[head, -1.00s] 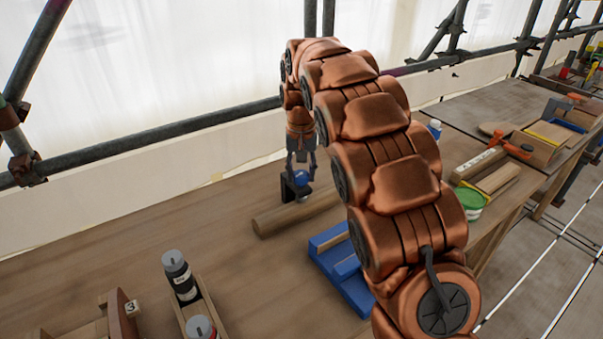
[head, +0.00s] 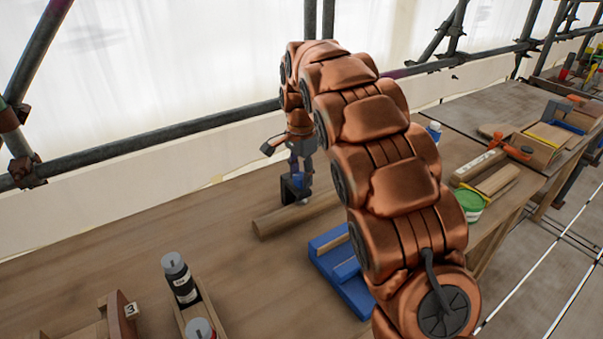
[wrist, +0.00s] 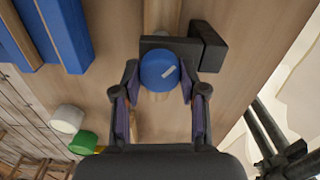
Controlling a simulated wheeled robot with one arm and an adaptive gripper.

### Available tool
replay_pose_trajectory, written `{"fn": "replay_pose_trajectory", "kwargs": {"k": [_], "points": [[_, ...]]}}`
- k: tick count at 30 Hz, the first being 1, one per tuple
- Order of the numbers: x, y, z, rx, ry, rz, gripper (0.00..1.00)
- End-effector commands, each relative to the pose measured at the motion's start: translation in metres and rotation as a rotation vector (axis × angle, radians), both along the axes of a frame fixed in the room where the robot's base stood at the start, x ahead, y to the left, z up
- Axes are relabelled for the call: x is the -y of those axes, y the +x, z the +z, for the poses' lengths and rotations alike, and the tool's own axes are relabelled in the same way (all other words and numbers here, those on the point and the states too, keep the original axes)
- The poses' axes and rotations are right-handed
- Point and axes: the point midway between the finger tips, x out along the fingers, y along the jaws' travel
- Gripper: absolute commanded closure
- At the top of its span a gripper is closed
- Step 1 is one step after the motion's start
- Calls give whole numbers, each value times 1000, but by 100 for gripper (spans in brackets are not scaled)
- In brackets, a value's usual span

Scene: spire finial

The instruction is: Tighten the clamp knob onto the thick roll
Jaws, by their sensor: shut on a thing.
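The thick roll (head: 273,223) is a brown wooden cylinder lying on the workbench, and part of it is hidden behind my arm. A black clamp (head: 287,192) stands at the roll, with a blue round knob (head: 298,181) on top. In the wrist view the knob (wrist: 158,70) has a pale mark on its face, and the black clamp (wrist: 205,48) lies around and behind it. My gripper (head: 301,172) points down from above. In the wrist view its two fingers (wrist: 160,75) are on either side of the knob, shut on it.
A blue cradle (head: 340,268) sits right of the roll, partly behind my arm. A green tub (head: 471,203) stands farther right. Dark bottles (head: 180,275) stand in a wooden tray at front left. Scaffold pipes (head: 150,137) run behind the bench. The bench left of the roll is clear.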

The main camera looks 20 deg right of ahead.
Motion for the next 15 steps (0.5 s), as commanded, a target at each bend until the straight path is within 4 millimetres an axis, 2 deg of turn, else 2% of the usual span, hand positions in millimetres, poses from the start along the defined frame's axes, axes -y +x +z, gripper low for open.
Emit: {"fn": "replay_pose_trajectory", "kwargs": {"k": [15], "points": [[0, 1, 2, 4, 0, -488, 93]]}}
